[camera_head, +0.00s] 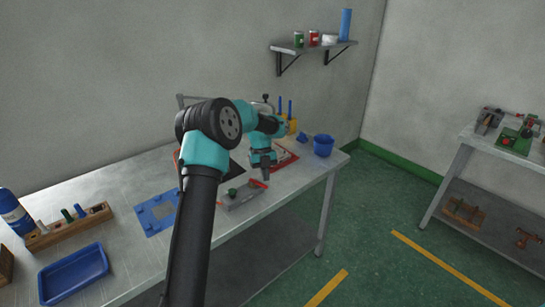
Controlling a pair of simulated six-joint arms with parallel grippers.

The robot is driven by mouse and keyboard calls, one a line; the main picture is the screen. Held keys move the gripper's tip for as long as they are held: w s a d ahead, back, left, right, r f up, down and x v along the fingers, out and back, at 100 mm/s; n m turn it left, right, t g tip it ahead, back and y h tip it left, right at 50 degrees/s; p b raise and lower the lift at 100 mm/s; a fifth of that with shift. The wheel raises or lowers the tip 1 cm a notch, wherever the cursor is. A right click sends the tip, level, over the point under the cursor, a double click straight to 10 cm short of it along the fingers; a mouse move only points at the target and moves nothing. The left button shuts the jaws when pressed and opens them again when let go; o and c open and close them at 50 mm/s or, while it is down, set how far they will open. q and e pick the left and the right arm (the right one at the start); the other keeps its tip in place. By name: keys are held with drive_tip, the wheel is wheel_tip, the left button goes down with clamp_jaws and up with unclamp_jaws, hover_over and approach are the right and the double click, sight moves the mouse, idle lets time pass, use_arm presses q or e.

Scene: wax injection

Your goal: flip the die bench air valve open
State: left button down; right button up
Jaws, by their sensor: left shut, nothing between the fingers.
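The air valve appears to be the low grey block (240,199) near the front edge of the bench, with a green knob on top at its left. A small red part, perhaps its lever, shows at its right end. My left gripper (265,179) points down over that right end, its fingers shut and empty. The fingertips are close to the red part; I cannot tell whether they touch it. The lever's exact position is too small to tell. My left arm crosses in front of the bench and hides part of it. My right gripper is not in view.
A blue plate (157,212), a blue tray (74,274) and a wooden rack (67,229) lie to the left on the bench. A blue cup (323,145) stands at the right end. A wall shelf (313,47) is above. Another table (480,143) stands at right.

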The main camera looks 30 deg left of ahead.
use_arm(q)
drive_tip(key=w, duration=0.3)
drive_tip(key=shift+w+d+r, duration=0.1)
drive_tip(key=shift+w+r, duration=0.1)
drive_tip(key=shift+r, duration=0.05)
drive_tip(key=w+r, duration=0.3)
drive_tip(key=r, duration=0.5)
drive_tip(key=shift+w+r, duration=0.15)
drive_tip(key=shift+r, duration=0.25)
